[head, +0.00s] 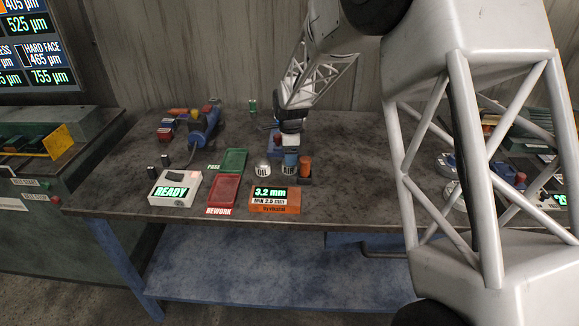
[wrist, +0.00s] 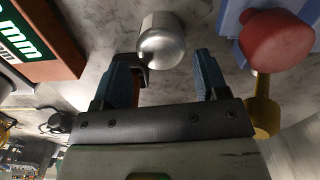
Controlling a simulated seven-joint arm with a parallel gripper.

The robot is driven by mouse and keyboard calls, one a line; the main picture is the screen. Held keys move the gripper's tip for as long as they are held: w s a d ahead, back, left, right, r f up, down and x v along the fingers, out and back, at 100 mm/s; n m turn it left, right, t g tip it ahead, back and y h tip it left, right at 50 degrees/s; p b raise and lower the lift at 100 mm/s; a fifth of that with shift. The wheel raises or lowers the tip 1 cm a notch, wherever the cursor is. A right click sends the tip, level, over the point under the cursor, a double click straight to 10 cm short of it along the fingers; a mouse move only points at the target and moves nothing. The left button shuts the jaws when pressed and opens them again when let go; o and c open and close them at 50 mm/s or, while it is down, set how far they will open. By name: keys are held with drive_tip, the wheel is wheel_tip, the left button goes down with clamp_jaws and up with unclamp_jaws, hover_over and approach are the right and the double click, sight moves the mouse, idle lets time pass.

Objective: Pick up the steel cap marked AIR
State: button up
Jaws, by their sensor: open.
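In the wrist view a steel cap (wrist: 160,42) with a rounded, shiny top stands just beyond and between the fingertips of my gripper (wrist: 164,57). The two blue fingers are apart and nothing is clamped between them. No lettering shows on the cap in this view. In the head view a steel cap (head: 263,166) sits on the bench with lettering that looks like OIL. A blue piece (head: 290,158) beside it has small lettering below it that I cannot read surely. My wrist comes down just behind them, and the fingertips are hard to make out there.
An orange readout box (head: 275,200) stands in front of the caps. An orange cylinder (head: 305,165) is close on the right. A red knob (wrist: 277,40) on a blue block is near the right finger. Green (head: 234,161) and red (head: 224,190) trays lie left.

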drive_tip(key=shift+w+a+f, duration=0.1)
drive_tip(key=shift+a+f, duration=0.05)
drive_tip(key=shift+f, duration=2.25)
drive_tip(key=shift+c, duration=0.3)
drive_tip(key=c, duration=0.7)
